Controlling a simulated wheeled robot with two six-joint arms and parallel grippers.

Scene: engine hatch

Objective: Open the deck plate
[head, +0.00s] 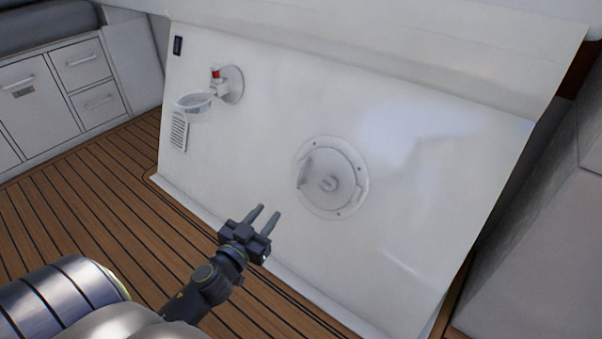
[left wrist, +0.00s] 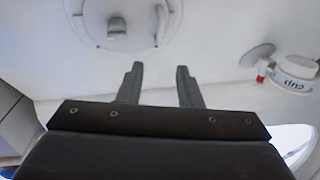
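The deck plate (head: 331,178) is a round white disc with a screwed rim and a raised handle or knob, set in the white panel right of centre in the head view. It also shows at the top of the left wrist view (left wrist: 125,20), cut off by the edge. My left gripper (head: 264,212) is below and left of the plate, its two dark fingers apart with nothing between them. In the left wrist view the fingers (left wrist: 159,70) point toward the panel, apart from the plate. My right gripper is not in view.
A cup holder (head: 194,104) with a red part juts from the panel's upper left, above a small vent (head: 179,132). White drawers (head: 82,66) stand at the left. The slatted wood floor (head: 90,205) is clear.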

